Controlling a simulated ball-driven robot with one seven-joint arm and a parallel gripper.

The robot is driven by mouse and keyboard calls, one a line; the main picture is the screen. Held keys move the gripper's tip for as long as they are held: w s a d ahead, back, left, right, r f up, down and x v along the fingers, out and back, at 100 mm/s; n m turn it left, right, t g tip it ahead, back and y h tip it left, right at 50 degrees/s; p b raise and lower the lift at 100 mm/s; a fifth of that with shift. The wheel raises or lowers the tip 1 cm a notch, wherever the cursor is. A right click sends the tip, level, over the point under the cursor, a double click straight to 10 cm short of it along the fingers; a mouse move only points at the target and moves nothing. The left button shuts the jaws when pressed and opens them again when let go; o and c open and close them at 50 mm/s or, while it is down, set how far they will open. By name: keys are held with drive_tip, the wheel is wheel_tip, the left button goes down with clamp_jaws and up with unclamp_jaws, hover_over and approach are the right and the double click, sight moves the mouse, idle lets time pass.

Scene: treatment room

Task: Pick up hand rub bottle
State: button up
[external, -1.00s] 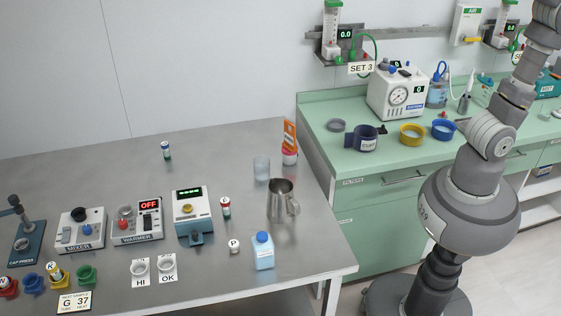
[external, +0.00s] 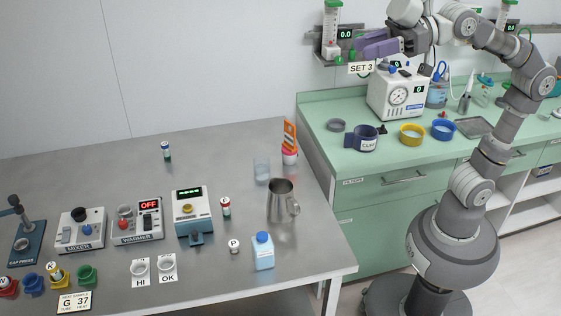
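A pale blue bottle with a blue cap (external: 264,252) stands upright near the front right of the steel table; no label on it can be read, but it looks like the hand rub bottle. My gripper (external: 372,47), with purple fingers, is high at the top, in front of the wall shelf and above the green counter's white machine. It points left, well up and to the right of the bottle, and touches nothing visible. Its fingers overlap in this view, so their opening is unclear.
A metal jug (external: 281,202) stands just behind and right of the bottle. A small container marked P (external: 234,246) is close on its left. A clear cup (external: 261,169) and an orange-topped holder (external: 289,145) stand farther back. The table's right front corner is clear.

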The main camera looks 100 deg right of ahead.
drive_tip(key=shift+f, duration=0.95)
drive_tip(key=shift+o, duration=0.4)
drive_tip(key=o, duration=0.9)
drive_tip(key=shift+w, duration=0.1)
